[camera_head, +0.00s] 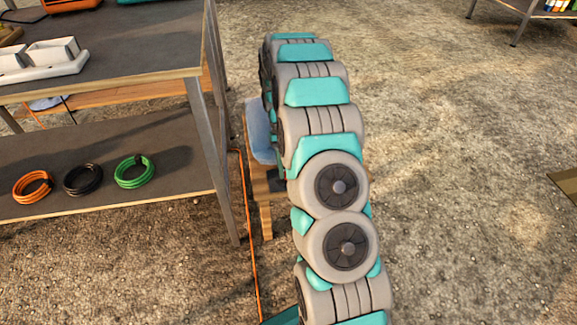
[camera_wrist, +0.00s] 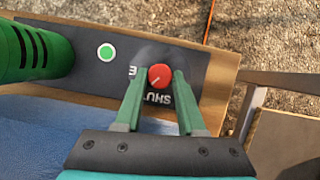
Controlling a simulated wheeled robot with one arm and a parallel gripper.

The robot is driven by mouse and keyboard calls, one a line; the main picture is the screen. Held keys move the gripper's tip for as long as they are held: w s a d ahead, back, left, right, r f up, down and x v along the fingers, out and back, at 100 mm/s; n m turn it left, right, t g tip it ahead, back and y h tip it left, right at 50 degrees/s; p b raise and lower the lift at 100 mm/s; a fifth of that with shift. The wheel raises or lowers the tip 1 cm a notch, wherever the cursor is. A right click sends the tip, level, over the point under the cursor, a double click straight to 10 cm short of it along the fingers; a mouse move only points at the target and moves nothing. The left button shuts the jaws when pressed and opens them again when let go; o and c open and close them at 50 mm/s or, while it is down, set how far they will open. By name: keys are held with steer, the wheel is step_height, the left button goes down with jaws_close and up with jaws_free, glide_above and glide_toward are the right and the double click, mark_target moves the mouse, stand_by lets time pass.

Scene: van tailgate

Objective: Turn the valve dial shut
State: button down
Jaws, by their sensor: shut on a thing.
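A small red valve dial (camera_wrist: 160,77) with a white pointer line sits on a dark panel (camera_wrist: 190,62) in the wrist view. The line slants from upper right to lower left. Upside-down white lettering on the panel reads "SHUT" in part, just below the dial; other lettering to its left is mostly hidden by a finger. My gripper (camera_wrist: 159,80) is closed on the dial, one green finger on each side. In the head view my arm hides the gripper and the dial.
A green slotted cylinder (camera_wrist: 35,50) and a green disc with a white ring (camera_wrist: 106,52) are left of the dial. A blue surface (camera_wrist: 35,135) lies below.

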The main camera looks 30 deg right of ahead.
steer(key=n, duration=0.2)
steer(key=n+h+p, duration=0.1)
steer(key=shift+a+r+n+h, duration=0.15)
steer(key=shift+n+h, duration=0.15)
steer(key=shift+n, duration=0.1)
steer(key=shift+a+n+t+h+p, duration=0.1)
steer(key=shift+n+t+h+p, duration=0.45)
steer(key=shift+n, duration=1.35)
steer(key=c, duration=0.5)
jaws_free()
steer(key=shift+g, duration=0.25)
